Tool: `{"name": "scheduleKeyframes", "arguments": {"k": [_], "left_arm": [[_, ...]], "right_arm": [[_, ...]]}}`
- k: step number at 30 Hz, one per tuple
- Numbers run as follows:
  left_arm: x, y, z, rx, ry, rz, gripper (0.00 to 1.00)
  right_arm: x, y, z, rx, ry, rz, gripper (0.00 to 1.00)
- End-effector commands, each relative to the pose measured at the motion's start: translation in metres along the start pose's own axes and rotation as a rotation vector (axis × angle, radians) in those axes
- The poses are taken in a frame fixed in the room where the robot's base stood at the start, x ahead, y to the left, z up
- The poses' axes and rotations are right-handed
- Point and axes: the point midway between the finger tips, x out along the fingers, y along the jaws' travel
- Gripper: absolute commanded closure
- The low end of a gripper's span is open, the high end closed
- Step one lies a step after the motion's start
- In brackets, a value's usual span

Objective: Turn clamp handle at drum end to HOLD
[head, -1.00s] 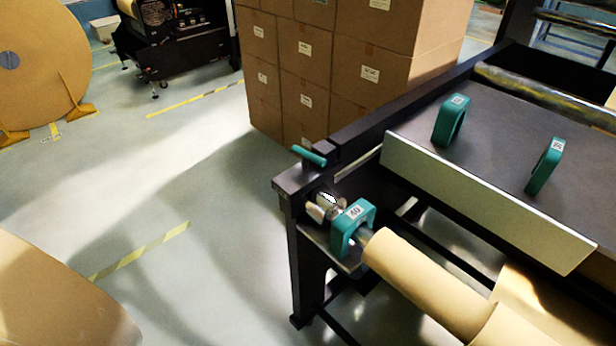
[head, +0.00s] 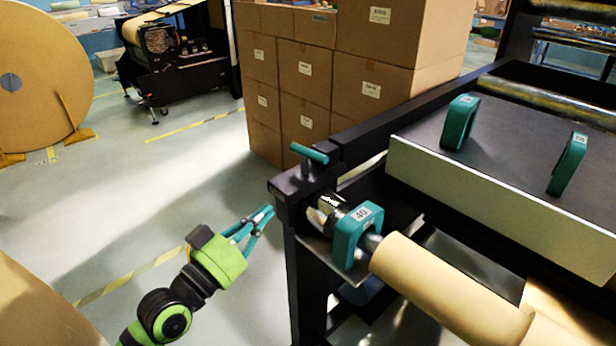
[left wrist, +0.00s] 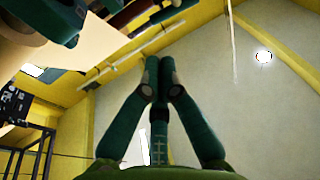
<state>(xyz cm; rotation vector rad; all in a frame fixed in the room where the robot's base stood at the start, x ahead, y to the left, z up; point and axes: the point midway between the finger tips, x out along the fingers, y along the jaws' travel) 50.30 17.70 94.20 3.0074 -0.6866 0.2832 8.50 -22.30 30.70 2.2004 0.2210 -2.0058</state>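The clamp handle (head: 309,153) is a short teal bar on a dark post at the corner of the black frame, at the end of the shaft. No HOLD mark is readable. My left gripper (head: 270,212) is below and left of the handle, apart from it, beside the frame's corner post. In the left wrist view its teal fingers (left wrist: 160,68) come together at the tips with nothing seen between them, so it looks shut and empty. My right gripper is in neither view.
A teal block marked 40 (head: 356,235) sits around the shaft beside a kraft roll (head: 440,290). Two teal blocks stand on the dark top (head: 530,170). Stacked cartons (head: 300,80) stand behind. The floor (head: 180,190) left of the frame is clear.

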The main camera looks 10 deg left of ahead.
Motion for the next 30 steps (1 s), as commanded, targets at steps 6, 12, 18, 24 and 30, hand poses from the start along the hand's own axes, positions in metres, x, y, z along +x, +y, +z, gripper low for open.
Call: {"name": "scheduleKeyframes", "arguments": {"k": [6,12,18,24,30], "left_arm": [[0.0,0.002,-0.005,0.002,0.01,0.006,1.0],[0.002,0.002,-0.005,0.001,0.01,0.005,1.0],[0.024,0.002,-0.007,-0.001,0.012,0.004,1.0],[0.067,0.002,-0.008,-0.002,0.012,0.004,1.0],[0.107,0.003,-0.007,-0.002,0.01,0.006,1.0]], "right_arm": [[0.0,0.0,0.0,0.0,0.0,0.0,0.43],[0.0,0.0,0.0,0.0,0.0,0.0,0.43],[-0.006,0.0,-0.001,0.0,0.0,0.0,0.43],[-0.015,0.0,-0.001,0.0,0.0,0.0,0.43],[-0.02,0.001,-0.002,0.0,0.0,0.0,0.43]]}}
